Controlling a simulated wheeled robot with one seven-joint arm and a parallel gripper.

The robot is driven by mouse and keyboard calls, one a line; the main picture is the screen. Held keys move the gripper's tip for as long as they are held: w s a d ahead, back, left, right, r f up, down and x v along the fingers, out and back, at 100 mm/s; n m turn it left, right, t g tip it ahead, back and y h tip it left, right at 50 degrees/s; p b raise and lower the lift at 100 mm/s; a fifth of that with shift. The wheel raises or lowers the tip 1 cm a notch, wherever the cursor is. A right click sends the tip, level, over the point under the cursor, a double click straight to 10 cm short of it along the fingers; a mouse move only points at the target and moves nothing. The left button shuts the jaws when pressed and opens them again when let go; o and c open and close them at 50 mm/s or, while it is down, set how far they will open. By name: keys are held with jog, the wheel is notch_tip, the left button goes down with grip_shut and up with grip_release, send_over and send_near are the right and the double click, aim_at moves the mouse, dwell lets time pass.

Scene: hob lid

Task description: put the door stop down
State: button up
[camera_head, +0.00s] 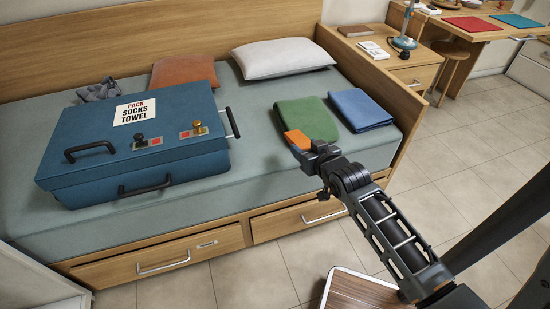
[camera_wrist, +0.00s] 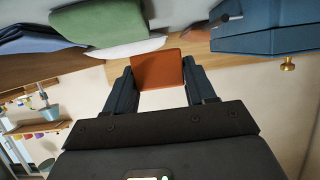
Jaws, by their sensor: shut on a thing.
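The door stop is an orange block (camera_head: 298,139), held in my gripper (camera_head: 302,149) in the head view. It also shows in the wrist view as an orange-brown block (camera_wrist: 162,70) between the two dark fingers, which press on its sides. In the head view my gripper is over the front part of the bed (camera_head: 245,195), just in front of the folded green cloth (camera_head: 308,118). The door stop overlaps the cloth's edge in the picture, and I cannot tell the gap below it. The far ends of the fingers are partly hidden.
A closed blue suitcase (camera_head: 130,142) with a paper label lies on the bed's left. A folded blue cloth (camera_head: 360,110) lies right of the green one, and pillows (camera_head: 283,58) are behind. Bare mattress lies between suitcase and green cloth. A desk (camera_head: 408,75) stands at back right.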

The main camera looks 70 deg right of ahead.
jog(key=shift+s+d+f, duration=0.1)
jog(key=shift+s+d, duration=0.3)
jog(key=shift+s, duration=0.25)
jog(key=shift+d+m, duration=0.15)
jog(key=shift+m, duration=0.15)
jog(key=b, duration=0.3)
send_over(280, 163)
notch_tip(280, 163, down, 7)
jog(key=shift+r, duration=0.1)
jog(key=shift+f+b, duration=0.35)
jog(key=shift+f, duration=1.7)
jog(key=shift+f, duration=0.1)
jog(key=o, duration=1.1)
jog(key=shift+c, duration=0.2)
